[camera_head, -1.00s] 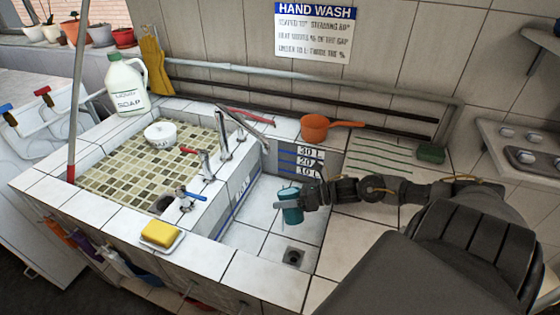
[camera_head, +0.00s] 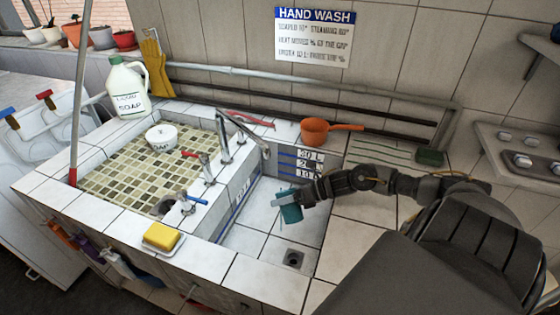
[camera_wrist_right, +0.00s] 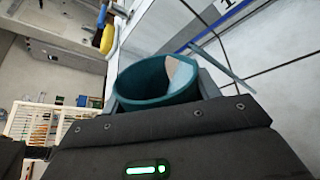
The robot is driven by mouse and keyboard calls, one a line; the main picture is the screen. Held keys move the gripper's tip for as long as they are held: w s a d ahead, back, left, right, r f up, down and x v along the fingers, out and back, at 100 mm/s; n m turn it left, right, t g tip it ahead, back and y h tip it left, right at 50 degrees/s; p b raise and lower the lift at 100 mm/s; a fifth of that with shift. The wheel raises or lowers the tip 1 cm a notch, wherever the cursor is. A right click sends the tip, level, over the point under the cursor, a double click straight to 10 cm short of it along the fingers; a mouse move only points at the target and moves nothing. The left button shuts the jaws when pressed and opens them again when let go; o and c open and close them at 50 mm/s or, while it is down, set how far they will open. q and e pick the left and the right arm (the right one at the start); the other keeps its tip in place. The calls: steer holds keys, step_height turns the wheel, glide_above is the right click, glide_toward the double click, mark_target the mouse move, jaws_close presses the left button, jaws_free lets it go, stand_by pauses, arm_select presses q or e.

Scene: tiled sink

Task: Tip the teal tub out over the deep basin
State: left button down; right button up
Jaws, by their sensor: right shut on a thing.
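My right gripper (camera_head: 287,202) is shut on the tub, which looks tilted. In the right wrist view the tub (camera_wrist_right: 155,85) sits between the fingers, with its open mouth showing. A pale patch shows inside its right side; I cannot tell whether it is contents or light. No falling contents show. My left gripper is not in view.
An orange saucepan (camera_head: 315,131) stands on the back ledge. A yellow sponge (camera_head: 161,236) sits on the front rim. A soap jug (camera_head: 128,88) stands back left.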

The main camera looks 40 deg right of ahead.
steer(key=shift+r, duration=0.15)
steer(key=shift+r+m+g+p, duration=0.15)
steer(key=shift+m+g+p, duration=0.25)
steer(key=shift+p, duration=0.25)
steer(key=shift+r, duration=0.1)
steer(key=shift+w+r+m+g+p, duration=0.15)
steer(key=shift+m+g+p, duration=0.15)
steer(key=shift+p, duration=0.25)
steer(key=shift+w+r+m+g+y+p, duration=0.1)
steer(key=shift+r+m+g+y+p, duration=0.2)
steer(key=shift+m+g+p, duration=0.55)
steer(key=shift+w+d+m, duration=0.15)
steer(key=shift+w+m, duration=0.1)
steer(key=shift+w, duration=0.05)
stand_by(0.5)
